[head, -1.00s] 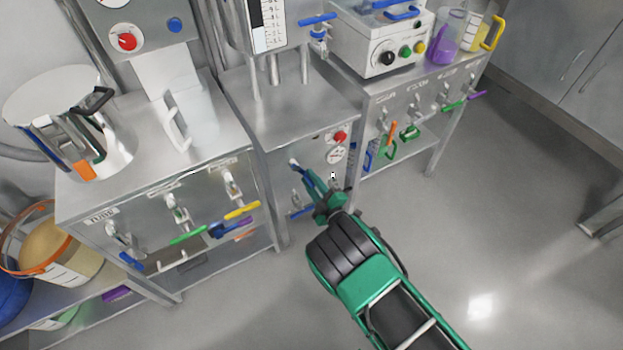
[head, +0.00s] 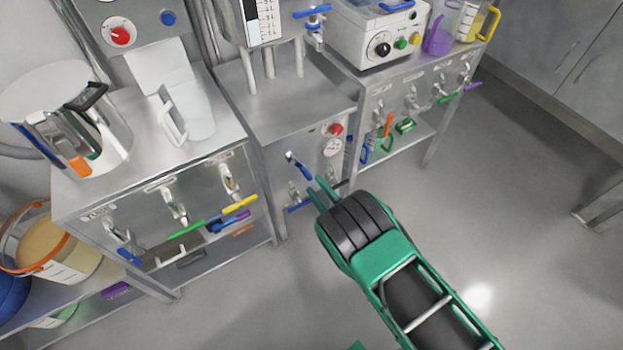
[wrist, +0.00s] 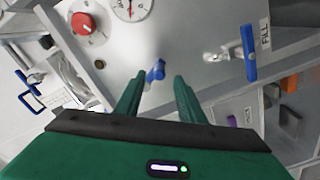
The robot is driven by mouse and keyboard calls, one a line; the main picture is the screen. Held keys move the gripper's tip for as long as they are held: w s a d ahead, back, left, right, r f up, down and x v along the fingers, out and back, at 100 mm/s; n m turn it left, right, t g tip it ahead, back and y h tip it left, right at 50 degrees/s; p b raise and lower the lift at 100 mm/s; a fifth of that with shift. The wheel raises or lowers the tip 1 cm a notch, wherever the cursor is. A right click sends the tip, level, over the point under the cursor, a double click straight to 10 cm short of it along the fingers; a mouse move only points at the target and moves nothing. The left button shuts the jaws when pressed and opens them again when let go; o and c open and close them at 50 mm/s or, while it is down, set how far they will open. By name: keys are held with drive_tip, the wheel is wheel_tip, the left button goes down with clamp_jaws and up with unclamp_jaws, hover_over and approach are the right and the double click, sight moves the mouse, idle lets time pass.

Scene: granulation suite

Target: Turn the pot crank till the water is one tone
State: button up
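A short blue handle (head: 299,165) sticks out of the front of the middle steel cabinet (head: 330,117); it looks like the crank. In the wrist view this blue handle (wrist: 155,72) lies just ahead of the gap between my fingertips. My gripper (head: 319,190) is to the lower right of the handle; it is open and empty, with the two green fingers apart (wrist: 157,84). A vessel with a level scale (head: 263,24) stands on legs above the cabinet. I cannot make out the water or its tone.
A red knob (wrist: 83,23) and a round gauge (wrist: 130,8) sit beside the handle. A blue lever (wrist: 249,54) labelled FILL is on the other side. The floor at right is clear.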

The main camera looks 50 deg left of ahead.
drive_tip(key=shift+s+d, duration=0.15)
drive_tip(key=shift+d, duration=0.75)
drive_tip(key=shift+s+d, duration=0.15)
drive_tip(key=shift+d, duration=0.75)
